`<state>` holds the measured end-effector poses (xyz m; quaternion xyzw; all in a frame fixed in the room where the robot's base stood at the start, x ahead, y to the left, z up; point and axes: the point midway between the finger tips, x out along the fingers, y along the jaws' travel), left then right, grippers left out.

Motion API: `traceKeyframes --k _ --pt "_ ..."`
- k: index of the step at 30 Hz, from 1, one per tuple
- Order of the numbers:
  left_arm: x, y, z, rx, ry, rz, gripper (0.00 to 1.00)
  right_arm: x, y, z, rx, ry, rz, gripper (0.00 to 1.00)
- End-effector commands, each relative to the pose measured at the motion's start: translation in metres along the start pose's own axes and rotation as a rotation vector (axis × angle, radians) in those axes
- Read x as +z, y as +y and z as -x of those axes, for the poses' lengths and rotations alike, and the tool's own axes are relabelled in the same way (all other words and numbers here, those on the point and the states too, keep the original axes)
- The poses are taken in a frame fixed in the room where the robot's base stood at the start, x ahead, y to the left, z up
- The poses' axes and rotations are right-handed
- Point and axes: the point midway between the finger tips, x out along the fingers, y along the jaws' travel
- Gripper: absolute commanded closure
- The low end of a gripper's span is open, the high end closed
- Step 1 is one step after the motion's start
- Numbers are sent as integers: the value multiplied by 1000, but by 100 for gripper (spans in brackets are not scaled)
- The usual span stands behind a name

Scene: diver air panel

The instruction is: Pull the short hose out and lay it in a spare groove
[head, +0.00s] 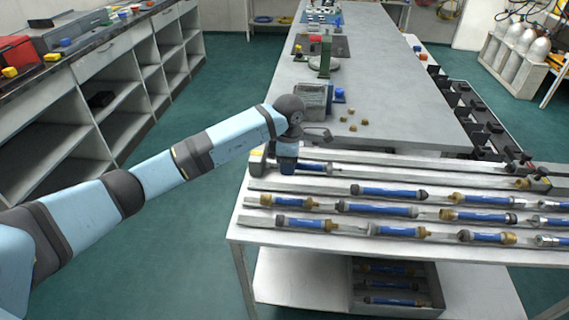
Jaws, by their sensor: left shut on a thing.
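My left gripper (287,167) is at the far left end of the white grooved rack (300,186), pointing down. It is shut on a short hose (318,169) that lies along the rearmost part of the rack. The hose's right end shows beside the gripper; its middle is hidden by the gripper. I cannot tell whether the hose is lifted clear of its groove. Several blue hoses with brass or dark ends lie in the front grooves, among them one in the middle (388,191) and one at the front left (305,223). My right gripper is out of view.
A grey bench (400,100) runs away behind the rack, with a grey box (312,97), a blue cap and several small brass pieces at its near end. A bin (395,307) of hoses stands on the shelf below. Part of the rear groove (420,172) looks bare.

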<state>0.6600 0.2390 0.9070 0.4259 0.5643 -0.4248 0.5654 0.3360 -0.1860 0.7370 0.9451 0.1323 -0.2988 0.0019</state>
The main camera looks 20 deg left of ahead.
Motion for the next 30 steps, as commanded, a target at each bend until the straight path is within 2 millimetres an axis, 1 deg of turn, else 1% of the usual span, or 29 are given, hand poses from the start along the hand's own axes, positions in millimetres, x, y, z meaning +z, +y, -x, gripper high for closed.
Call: traceKeyframes --k 8,17,24,30 --pt "0 0 -15 0 0 0 98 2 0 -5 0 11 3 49" --pt "0 0 -45 0 -1 0 98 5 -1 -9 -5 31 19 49" --pt "0 0 -65 2 0 1 98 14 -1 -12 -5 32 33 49" --pt "0 0 -71 1 0 1 98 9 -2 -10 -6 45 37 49"
